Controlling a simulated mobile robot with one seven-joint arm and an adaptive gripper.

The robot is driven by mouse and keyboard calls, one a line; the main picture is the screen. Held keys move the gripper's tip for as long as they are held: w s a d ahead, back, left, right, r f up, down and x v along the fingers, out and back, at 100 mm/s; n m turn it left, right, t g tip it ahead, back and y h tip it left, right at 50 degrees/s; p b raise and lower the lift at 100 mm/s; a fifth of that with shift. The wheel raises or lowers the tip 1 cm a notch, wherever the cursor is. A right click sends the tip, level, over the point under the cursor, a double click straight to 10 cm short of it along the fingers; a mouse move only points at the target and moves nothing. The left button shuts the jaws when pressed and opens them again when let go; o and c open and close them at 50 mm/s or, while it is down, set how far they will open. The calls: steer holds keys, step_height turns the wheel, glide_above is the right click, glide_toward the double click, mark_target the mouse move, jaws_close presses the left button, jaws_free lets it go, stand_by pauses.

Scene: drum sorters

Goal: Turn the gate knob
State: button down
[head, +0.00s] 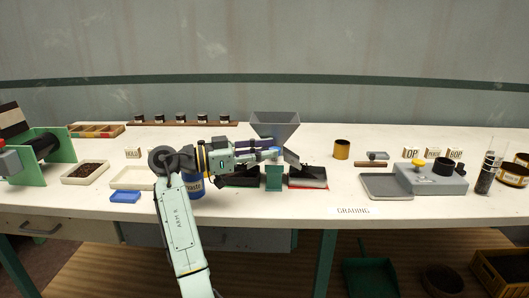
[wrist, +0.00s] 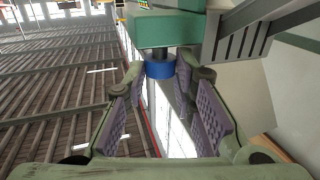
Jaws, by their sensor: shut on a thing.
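The gate knob is a small blue cylinder (wrist: 160,69) under a green block (wrist: 168,31) in the wrist view. In the head view, it shows as a bit of blue at my fingertips (head: 275,149), below the grey hopper (head: 275,122). My gripper (head: 266,153) reaches in from the left, level with the knob. In the wrist view, my fingers (wrist: 163,82) stand on both sides of the knob and are shut on it. The finger contact is partly hidden in the head view.
Black trays (head: 308,178) stand below the hopper beside a green post (head: 274,178). A blue waste cup (head: 194,187) is close under my arm. A brass cup (head: 341,149) and a grey tray (head: 385,186) stand to the right. The table front centre is clear.

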steer(key=c, duration=1.3)
jaws_free()
steer(key=shift+v, duration=3.95)
steer(key=shift+c, duration=0.2)
